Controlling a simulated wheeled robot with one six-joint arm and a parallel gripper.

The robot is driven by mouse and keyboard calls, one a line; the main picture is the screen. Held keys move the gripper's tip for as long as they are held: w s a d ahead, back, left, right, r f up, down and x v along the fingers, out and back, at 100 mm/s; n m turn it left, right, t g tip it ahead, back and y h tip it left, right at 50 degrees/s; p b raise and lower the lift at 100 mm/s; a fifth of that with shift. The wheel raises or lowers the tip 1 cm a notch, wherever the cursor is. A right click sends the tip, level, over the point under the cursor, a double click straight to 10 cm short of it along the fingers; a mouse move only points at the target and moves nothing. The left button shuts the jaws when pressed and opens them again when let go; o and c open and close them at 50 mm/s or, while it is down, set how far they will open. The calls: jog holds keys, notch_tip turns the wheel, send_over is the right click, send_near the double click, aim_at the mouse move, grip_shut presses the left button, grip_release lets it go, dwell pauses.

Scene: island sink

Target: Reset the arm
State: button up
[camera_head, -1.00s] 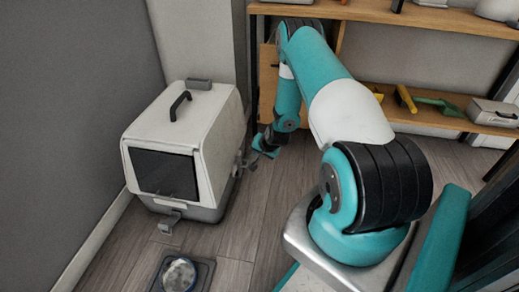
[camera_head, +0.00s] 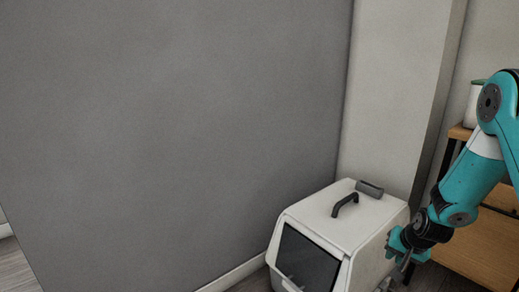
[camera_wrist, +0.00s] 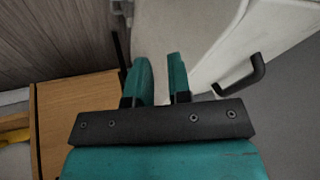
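My teal arm (camera_head: 474,180) is at the right edge of the head view, bent downward. My gripper (camera_head: 398,245) is low at its end, beside the right side of a white pet carrier (camera_head: 345,222); whether they touch is unclear. In the wrist view, my gripper (camera_wrist: 161,75) shows two teal fingers with a gap between them. I see nothing held in the gap. The carrier (camera_wrist: 225,65) is just beyond and to the right of the fingers there, with its dark handle (camera_wrist: 245,77) at the right.
A wooden shelf unit (camera_head: 480,245) stands behind my arm at the right; its wood (camera_wrist: 75,110) is left of the fingers in the wrist view. A large grey wall (camera_head: 170,130) fills the left. A pale wall column (camera_head: 395,90) rises behind the carrier.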

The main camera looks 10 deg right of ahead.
jog(key=s+a+r+n+g+y+p, duration=0.4)
jog(key=s+a+r+n, duration=1.1)
jog(key=s+a+r, duration=1.35)
notch_tip(320, 180, up, 36)
jog(key=w+a+g+p, duration=0.1)
jog(key=p, duration=3.4)
jog(key=shift+w+m, duration=0.25)
jog(key=shift+m, duration=0.05)
jog(key=shift+a, duration=0.1)
